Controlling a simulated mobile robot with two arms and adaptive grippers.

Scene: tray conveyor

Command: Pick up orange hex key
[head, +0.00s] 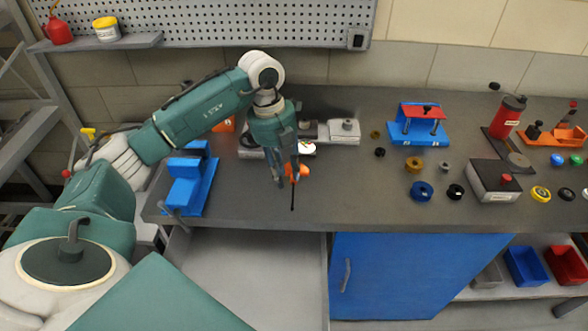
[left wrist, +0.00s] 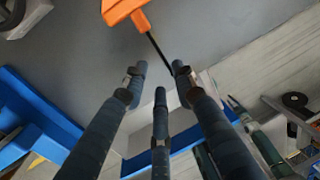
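The orange hex key (head: 299,171) lies on the grey bench top, with an orange handle and a thin black shaft pointing toward the bench's front edge. My left gripper (head: 287,181) points down over it and partly covers the handle in the head view. In the left wrist view the orange handle (left wrist: 126,10) is at the top, cut off by the frame. Its black shaft runs down right toward the gap between the fingertips of my left gripper (left wrist: 160,75). The fingers are spread apart with nothing between them. My right gripper is out of view.
A blue fixture (head: 190,187) stands left of the gripper, and a grey rail fixture (head: 343,132) lies behind it. An open drawer (head: 250,262) juts out below the bench edge. Blue (head: 421,191) and yellow rings lie to the right.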

